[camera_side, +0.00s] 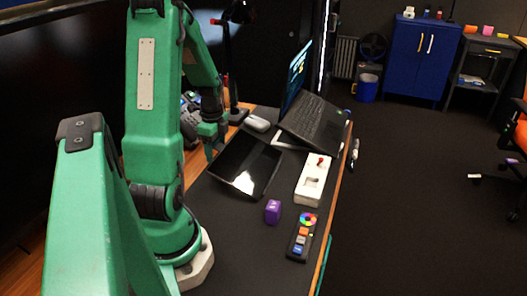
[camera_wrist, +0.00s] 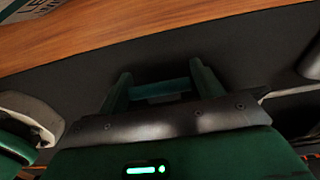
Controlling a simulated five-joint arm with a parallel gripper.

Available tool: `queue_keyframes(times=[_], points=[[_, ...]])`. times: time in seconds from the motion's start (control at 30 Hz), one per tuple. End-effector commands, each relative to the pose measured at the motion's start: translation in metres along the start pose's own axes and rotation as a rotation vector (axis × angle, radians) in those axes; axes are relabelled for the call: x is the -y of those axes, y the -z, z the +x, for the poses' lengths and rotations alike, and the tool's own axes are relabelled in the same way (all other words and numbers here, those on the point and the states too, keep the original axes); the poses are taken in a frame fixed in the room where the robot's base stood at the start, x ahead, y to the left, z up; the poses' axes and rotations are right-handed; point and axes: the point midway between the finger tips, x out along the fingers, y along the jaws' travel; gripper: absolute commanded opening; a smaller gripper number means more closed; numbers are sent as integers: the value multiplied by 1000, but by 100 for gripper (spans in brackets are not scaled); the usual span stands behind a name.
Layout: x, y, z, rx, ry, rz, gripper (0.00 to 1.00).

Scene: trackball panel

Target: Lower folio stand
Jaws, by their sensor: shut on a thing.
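The folio stand with its dark, glossy tablet screen (camera_side: 247,164) is on the black desk mat in the side view, its pale edge toward the front. Whether it is propped or flat is hard to tell. My gripper (camera_side: 209,150) is at its far left edge, pointing down. In the wrist view, my gripper (camera_wrist: 162,88) has its two green fingers apart, with a dark teal strip (camera_wrist: 160,89) between them. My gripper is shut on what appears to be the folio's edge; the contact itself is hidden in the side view.
An open laptop (camera_side: 313,122) and a white mouse (camera_side: 257,123) stand behind the folio. A lamp (camera_side: 235,60) rises behind my gripper.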

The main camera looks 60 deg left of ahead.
Motion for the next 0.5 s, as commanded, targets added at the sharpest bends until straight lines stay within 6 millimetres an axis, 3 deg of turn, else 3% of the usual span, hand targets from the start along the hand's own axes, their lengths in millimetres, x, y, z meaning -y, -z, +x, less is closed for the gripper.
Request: queue_keyframes(times=[0.2,0.5], points=[[-1,-3,15,-1,-4,3,26],[0,-5,23,-1,-3,5,26]])
